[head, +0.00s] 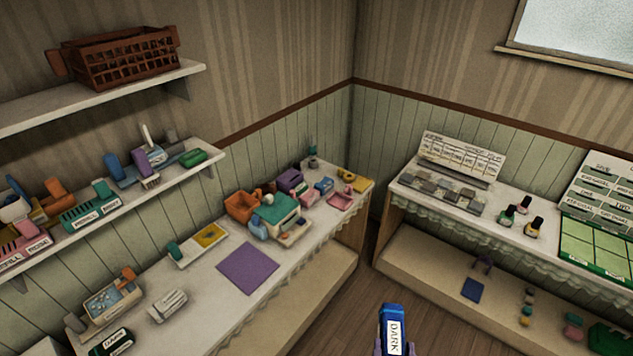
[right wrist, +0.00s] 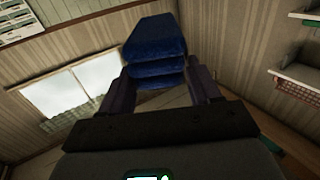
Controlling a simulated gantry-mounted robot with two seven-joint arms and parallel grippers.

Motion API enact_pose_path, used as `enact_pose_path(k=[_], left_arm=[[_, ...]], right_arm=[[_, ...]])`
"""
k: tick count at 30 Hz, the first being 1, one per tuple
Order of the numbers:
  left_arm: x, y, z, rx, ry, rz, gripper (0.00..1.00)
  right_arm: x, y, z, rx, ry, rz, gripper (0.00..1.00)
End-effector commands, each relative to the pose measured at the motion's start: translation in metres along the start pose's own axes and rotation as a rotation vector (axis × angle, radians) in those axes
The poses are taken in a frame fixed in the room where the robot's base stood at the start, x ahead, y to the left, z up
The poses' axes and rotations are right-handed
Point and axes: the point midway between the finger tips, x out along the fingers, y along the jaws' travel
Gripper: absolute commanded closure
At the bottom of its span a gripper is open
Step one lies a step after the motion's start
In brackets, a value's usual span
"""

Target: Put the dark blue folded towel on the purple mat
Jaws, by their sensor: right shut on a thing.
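The dark blue folded towel (head: 393,316) is at the bottom of the head view, with a white label reading DARK on it. My right gripper (head: 395,348) is shut on it and holds it up over the floor, clear of both counters. In the right wrist view the towel (right wrist: 155,50) shows as stacked dark blue folds between the two fingers of the gripper (right wrist: 158,88). The purple mat (head: 248,267) lies flat and bare on the left counter, up and to the left of the towel. My left gripper is not in view.
On the left counter (head: 205,317), a tray with a yellow pad (head: 209,236) lies behind the mat, and a teal-topped box (head: 279,214) stands to its right. A white block (head: 168,305) lies to its left. Shelves (head: 130,90) overhang the counter's back.

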Motion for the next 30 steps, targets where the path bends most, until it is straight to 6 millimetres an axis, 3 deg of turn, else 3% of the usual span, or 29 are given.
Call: enact_pose_path(k=[3,9,13,30], left_arm=[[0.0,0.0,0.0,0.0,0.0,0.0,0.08],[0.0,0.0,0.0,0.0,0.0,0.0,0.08],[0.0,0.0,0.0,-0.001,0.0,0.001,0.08],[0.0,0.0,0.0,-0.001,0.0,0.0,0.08]], right_arm=[[0.008,0.03,0.02,-0.01,0.0,-0.039,0.69],[0.019,0.057,0.038,-0.004,0.0,-0.102,0.69],[0.023,0.051,0.046,0.0,0.001,-0.152,0.69],[0.021,0.048,0.046,0.003,-0.001,-0.156,0.69]])
